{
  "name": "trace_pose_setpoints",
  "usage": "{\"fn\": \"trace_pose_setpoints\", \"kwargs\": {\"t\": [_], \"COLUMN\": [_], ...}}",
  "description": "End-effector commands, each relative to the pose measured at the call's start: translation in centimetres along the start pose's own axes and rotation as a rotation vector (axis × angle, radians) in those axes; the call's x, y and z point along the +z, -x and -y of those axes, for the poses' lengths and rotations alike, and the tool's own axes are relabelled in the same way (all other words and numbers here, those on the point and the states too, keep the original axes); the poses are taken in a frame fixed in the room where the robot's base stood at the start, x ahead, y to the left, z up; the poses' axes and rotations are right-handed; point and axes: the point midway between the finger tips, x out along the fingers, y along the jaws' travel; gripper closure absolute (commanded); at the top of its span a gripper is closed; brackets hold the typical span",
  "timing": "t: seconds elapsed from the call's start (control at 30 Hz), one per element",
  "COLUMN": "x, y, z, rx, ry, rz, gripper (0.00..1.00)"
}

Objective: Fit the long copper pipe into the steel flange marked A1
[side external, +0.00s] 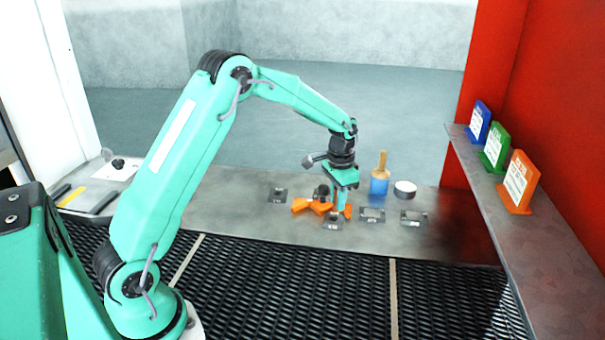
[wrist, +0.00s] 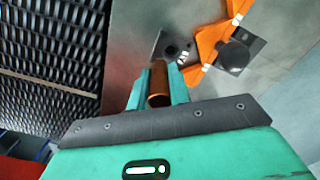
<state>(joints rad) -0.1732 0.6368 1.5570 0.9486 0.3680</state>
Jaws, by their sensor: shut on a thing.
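In the wrist view my gripper (wrist: 160,72) is shut on a copper pipe (wrist: 158,88), which lies between the two green fingers. Just beyond its end is a grey flange plate (wrist: 170,47) with a dark round opening; the pipe looks apart from the opening in this view. In the side view my gripper (side external: 340,208) points down close above a flange (side external: 332,223) on the grey strip. The pipe cannot be made out there. Other flanges stand at the left (side external: 277,194) and right (side external: 372,215), (side external: 413,218). Their markings are too small to read, so I cannot tell which is A1.
Orange pieces (side external: 312,206) lie beside my gripper, near a dark block (wrist: 235,55). Behind are a blue pot with a brush (side external: 379,185) and a round white-topped roll (side external: 405,188). A black mesh belt (side external: 290,285) runs in front; a shelf (side external: 500,220) stands right.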

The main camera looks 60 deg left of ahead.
Motion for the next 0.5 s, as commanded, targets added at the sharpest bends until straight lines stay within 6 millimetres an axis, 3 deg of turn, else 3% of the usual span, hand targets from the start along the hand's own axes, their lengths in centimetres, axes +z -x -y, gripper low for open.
{"fn": "trace_pose_setpoints", "kwargs": {"t": [0.2,0.5], "x": [-0.3,-0.3], "y": [-1.0,-1.6], "z": [1.7,1.8], "rx": [-0.001,0.000], "ry": [0.000,-0.001], "rz": [-0.001,0.000], "gripper": [1.00,1.00]}}
